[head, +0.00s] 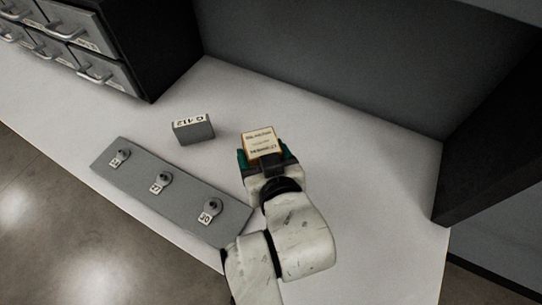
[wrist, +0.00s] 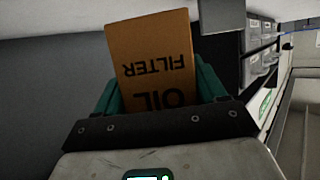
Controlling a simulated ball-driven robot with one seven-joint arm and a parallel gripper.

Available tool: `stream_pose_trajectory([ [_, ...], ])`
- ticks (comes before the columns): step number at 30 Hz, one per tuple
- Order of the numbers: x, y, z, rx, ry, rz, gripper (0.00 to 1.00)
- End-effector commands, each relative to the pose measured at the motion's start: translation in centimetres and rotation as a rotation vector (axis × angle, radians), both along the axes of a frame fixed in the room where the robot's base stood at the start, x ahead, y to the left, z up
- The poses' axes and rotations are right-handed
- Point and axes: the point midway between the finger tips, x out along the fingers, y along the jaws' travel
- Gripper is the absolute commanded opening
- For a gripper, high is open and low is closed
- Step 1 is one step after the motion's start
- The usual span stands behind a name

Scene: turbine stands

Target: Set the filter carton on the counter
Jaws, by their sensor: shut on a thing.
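The filter carton is a small box with a cream, printed top (head: 262,142) in the head view. In the wrist view its orange-brown side (wrist: 152,55) reads "OIL FILTER", upside down. My gripper (head: 264,158) has green fingers, which show on both sides of the carton, and it is shut on it. The white counter (head: 350,150) lies beneath and around the gripper. I cannot tell whether the carton's underside touches the counter, as it is hidden.
A grey block labelled "G 412" (head: 194,129) stands left of the carton. A long grey plate (head: 135,173) with several numbered pegs lies along the front edge. Drawers (head: 75,45) stand at the back left, a dark panel (head: 490,130) at the right. The counter right of the carton is clear.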

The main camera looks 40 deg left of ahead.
Motion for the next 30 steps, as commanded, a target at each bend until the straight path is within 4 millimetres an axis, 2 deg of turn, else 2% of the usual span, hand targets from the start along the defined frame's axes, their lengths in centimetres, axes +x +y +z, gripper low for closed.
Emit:
stream_pose_trajectory([
  [3,1.5,0.1,-1.5,0.002,-0.001,-0.003,0.18],
  [6,2.1,0.3,-2.3,0.003,-0.002,-0.001,0.18],
  [11,2.9,0.3,-3.2,0.002,-0.003,-0.003,0.18],
  [18,2.9,0.3,-6.0,0.002,-0.003,-0.001,0.18],
  [30,2.9,0.3,-6.6,0.003,-0.004,-0.001,0.18],
])
